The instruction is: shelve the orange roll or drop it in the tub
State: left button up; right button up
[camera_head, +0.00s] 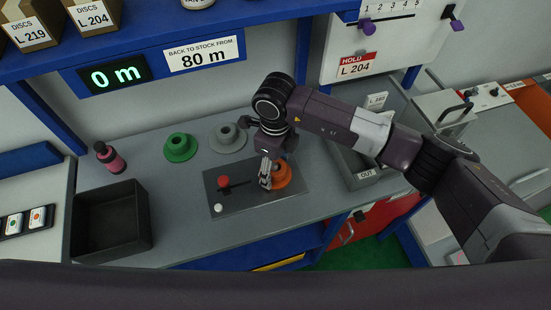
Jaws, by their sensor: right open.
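The orange roll (284,178) sits on the right part of a dark plate on the bench, partly covered by my right gripper. My right gripper (266,183) is open and points down at the roll's left side. I cannot tell whether its fingers touch the roll. A black open tub (110,247) stands at the bench's left front and looks empty. The blue shelf (190,40) runs above the bench. My left gripper is not in view.
The dark plate (245,203) carries a red knob (224,182) and a white knob. A green roll (180,147), a grey roll (228,138) and a pink bottle (110,158) stand behind. A grey tray labelled "CUT" (366,174) is at the right. Disc boxes (93,15) stand on the shelf.

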jog(key=shift+c, duration=0.4)
jog(key=c, duration=1.4)
jog(key=shift+o, duration=0.2)
jog(key=shift+a+b, duration=0.15)
jog(key=shift+b, duration=0.2)
jog(key=shift+r, duration=0.1)
jog(key=shift+r+p, duration=1.55)
jog(key=shift+r, duration=1.85)
